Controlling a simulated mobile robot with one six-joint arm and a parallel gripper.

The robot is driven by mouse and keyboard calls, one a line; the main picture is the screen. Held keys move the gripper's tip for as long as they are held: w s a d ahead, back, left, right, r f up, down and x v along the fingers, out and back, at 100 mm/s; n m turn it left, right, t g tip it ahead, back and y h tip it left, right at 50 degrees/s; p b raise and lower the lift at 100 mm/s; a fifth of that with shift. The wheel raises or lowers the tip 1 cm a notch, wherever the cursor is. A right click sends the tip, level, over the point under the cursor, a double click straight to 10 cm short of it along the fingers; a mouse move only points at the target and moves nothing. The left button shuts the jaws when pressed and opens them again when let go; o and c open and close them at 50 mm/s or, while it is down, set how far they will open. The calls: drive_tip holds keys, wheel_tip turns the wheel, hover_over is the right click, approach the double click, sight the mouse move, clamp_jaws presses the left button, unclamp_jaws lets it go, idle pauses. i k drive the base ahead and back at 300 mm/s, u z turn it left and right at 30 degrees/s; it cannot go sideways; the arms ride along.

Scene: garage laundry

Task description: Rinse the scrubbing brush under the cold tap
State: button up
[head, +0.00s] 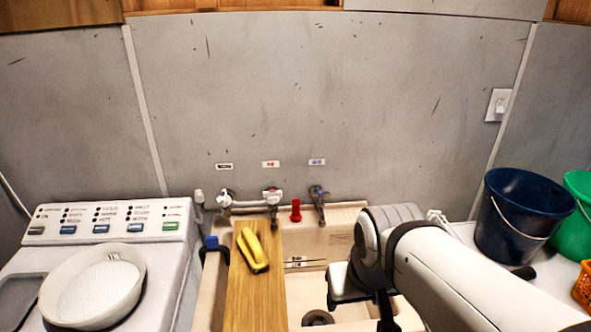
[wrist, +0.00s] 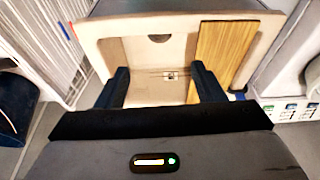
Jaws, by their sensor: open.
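A yellow scrubbing brush (head: 252,248) lies lengthwise on the wooden board (head: 252,295) across the left part of the sink (head: 350,212). On the wall behind are several taps. The tap under the blue label (head: 317,161), likely the cold tap (head: 318,203), is at the right. The tap under the red label (head: 271,163) is in the middle (head: 273,203). My gripper (wrist: 162,88) is open and empty, over the sink's open part, right of the brush in the head view. The wrist view shows the board (wrist: 224,52) but no brush.
A washing machine (head: 100,222) with a white bowl of powder (head: 92,288) stands at the left. A dark blue bucket (head: 522,215) and a green bucket (head: 580,212) stand at the right. A small red object (head: 295,210) sits between two taps. The sink's drain (head: 317,318) is uncovered.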

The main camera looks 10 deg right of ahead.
sight(320, 195)
drive_tip(key=z, duration=1.35)
drive_tip(key=k, duration=1.1)
drive_tip(key=u, duration=0.85)
drive_tip(key=i, duration=1.05)
drive_tip(key=u, duration=0.05)
